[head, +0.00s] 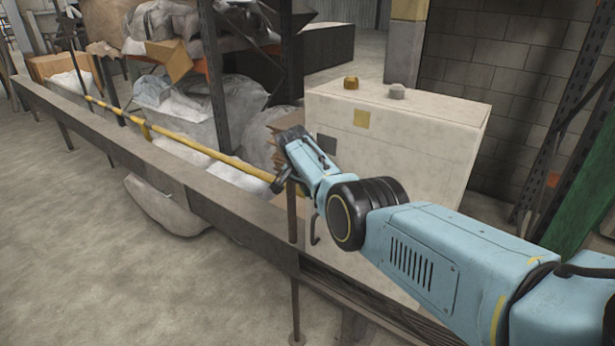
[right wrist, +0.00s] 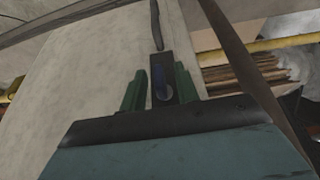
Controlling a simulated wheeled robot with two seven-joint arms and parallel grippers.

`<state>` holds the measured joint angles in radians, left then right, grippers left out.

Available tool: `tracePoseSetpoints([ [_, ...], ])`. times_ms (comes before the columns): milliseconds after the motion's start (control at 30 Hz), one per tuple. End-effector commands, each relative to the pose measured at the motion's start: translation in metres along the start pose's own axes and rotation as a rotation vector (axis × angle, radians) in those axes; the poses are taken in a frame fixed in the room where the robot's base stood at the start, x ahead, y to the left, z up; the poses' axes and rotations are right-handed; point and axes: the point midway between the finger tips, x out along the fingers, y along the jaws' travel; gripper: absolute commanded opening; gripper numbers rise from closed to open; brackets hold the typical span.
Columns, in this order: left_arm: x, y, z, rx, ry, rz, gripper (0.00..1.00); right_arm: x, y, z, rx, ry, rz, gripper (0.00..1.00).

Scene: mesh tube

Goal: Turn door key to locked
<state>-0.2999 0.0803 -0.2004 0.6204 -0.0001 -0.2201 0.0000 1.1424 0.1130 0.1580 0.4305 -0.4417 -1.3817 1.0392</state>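The key (right wrist: 160,88) shows in the right wrist view as a small bluish upright piece with a rounded grey lower end, against a dark narrow plate (right wrist: 156,62). My right gripper (right wrist: 160,72) has its two green fingers apart, one on each side of the plate and key. I cannot tell whether either finger touches the key. In the head view my right arm comes in from the right, and its hand (head: 283,178) is by the left side of a pale cabinet (head: 430,125). The key is hidden there. My left gripper is not in view.
A long grey beam (head: 150,160) and a yellow rail (head: 190,144) run past the hand. A thin dark post (head: 291,212) stands close to it. Shelving with wrapped bags (head: 230,100) is behind. The floor (head: 100,270) at front left is clear.

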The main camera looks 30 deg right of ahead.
Motion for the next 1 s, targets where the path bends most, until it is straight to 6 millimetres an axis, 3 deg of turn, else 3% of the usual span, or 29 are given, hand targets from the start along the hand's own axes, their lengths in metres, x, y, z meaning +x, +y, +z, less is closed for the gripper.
tracePoseSetpoints([
  [167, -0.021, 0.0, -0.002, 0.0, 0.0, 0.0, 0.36, -0.027, 0.0, -0.002, 0.0, 0.001, -0.003, 0.31],
  [600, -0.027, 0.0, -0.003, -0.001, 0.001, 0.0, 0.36, -0.106, 0.0, 0.0, 0.0, 0.0, -0.003, 0.31],
  [800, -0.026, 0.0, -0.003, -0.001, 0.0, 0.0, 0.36, -0.125, 0.0, 0.0, 0.0, 0.0, 0.0, 0.31],
  [1000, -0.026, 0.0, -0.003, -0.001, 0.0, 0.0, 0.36, -0.128, 0.0, 0.0, 0.0, -0.001, 0.001, 0.31],
])
